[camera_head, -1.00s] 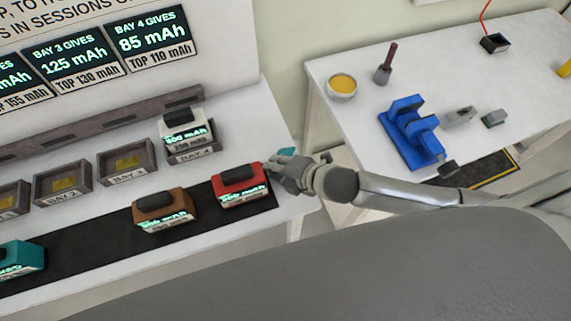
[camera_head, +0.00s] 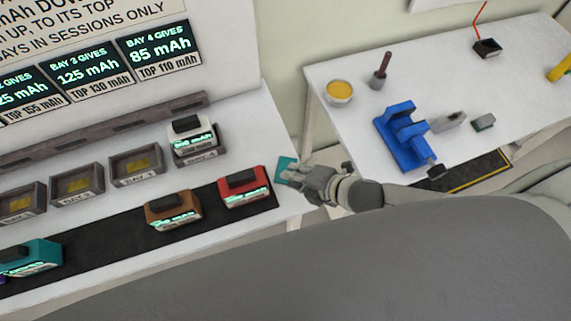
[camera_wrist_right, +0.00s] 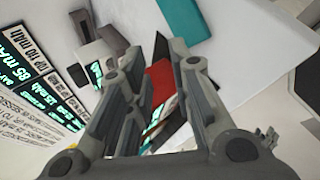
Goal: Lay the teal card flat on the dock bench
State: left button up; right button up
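The teal card (camera_head: 286,170) lies on the white dock bench (camera_head: 240,105) at its right end, right of the red pack, and looks flat. In the right wrist view the card (camera_wrist_right: 190,20) shows at the top, beyond the fingertips, on the white surface. My right gripper (camera_head: 308,178) is just right of the card in the head view. Its fingers (camera_wrist_right: 157,62) are apart with nothing held between them; the red pack shows through the gap. My left gripper is not in view.
A red pack (camera_head: 243,188) and a brown pack (camera_head: 172,212) stand on the black strip (camera_head: 110,240). A white pack (camera_head: 190,135) sits in the bay 4 tray. A second table (camera_head: 345,130) at right holds a blue stand (camera_head: 402,138) and a yellow-filled bowl (camera_head: 339,92).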

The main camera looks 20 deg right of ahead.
notch_tip(320, 180, up, 8)
jog(key=s+d+p, duration=0.1)
jog(key=s+p, duration=0.1)
jog(key=p, duration=0.1)
jog(key=shift+d, duration=0.15)
jog(key=shift+f, duration=0.1)
dwell(0.3)
